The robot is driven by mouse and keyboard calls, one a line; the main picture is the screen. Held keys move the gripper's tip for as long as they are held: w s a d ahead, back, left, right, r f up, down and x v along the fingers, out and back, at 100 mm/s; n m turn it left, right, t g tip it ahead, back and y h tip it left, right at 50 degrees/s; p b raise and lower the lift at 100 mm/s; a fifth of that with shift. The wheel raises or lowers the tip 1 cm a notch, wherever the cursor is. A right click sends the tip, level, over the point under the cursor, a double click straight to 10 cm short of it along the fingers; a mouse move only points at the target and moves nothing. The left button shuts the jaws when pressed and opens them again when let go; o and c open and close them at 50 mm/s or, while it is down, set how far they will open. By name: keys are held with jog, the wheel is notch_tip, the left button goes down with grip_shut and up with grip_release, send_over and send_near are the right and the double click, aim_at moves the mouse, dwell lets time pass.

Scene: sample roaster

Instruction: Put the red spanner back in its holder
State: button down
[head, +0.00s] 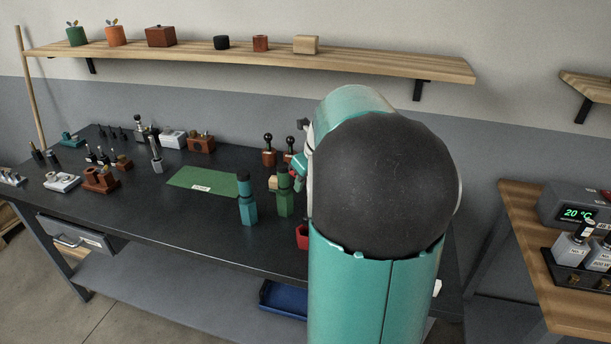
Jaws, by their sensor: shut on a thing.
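I cannot make out the red spanner or its holder in the head view. My own teal arm with its dark rounded joint fills the centre right and covers part of the bench. My gripper is hidden behind the arm, so its jaws and anything in them do not show. A red object (302,237) shows only in part at the left edge of the arm, on the bench; I cannot tell what it is.
The dark workbench (130,205) holds a green mat (203,178), a teal bottle-like item (247,202), a green one (285,195) and several small tools at left. A wooden shelf (380,64) hangs above. A wooden table (520,215) with a temperature display (575,212) stands at right.

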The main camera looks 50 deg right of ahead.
send_over(305, 216)
jog(key=shift+w+d+f, duration=0.15)
jog(key=shift+d+f, duration=0.05)
jog(key=shift+f, duration=0.95)
jog(key=shift+w+d+f, duration=0.1)
jog(key=shift+d+f, duration=0.05)
jog(key=shift+f, duration=2.5)
jog(key=c, duration=1.1)
grip_release()
jog(key=v, duration=1.4)
jog(key=shift+w, duration=0.1)
jog(key=shift+f, duration=0.1)
